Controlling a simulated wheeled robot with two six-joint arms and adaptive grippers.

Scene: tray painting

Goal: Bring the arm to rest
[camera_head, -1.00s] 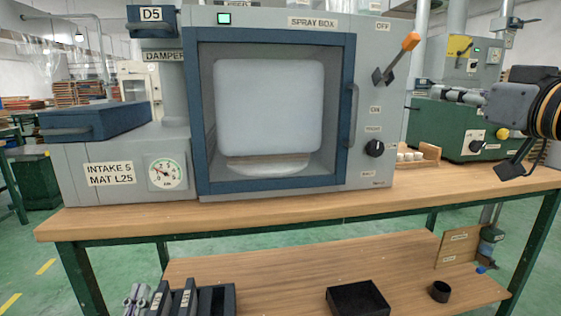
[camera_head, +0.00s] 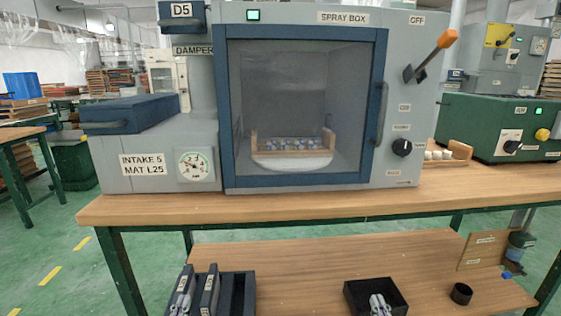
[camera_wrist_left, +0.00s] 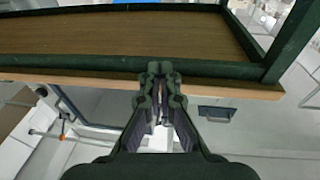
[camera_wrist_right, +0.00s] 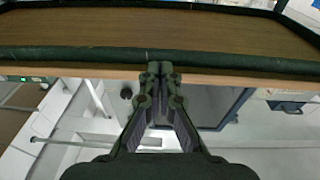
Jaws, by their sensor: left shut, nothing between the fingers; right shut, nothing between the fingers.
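My left gripper (camera_head: 180,307) shows at the bottom left of the head view, beside the dark slotted holder. It is shut and empty; its closed fingers also show in the left wrist view (camera_wrist_left: 160,72). My right gripper (camera_head: 380,304) shows at the bottom of the head view, overlapping the black open bin. It is shut and empty; its closed fingers also show in the right wrist view (camera_wrist_right: 160,72). Both arms are mostly outside the head view.
The spray box (camera_head: 405,160) stands on the wooden bench (camera_head: 330,203), its window clear. Inside, a wooden tray (camera_head: 293,154) of blue-and-white pieces sits on a round plate. Its orange-handled lever (camera_head: 447,39) points up right. The black bin (camera_head: 355,290) and slotted holder (camera_head: 238,290) are below.

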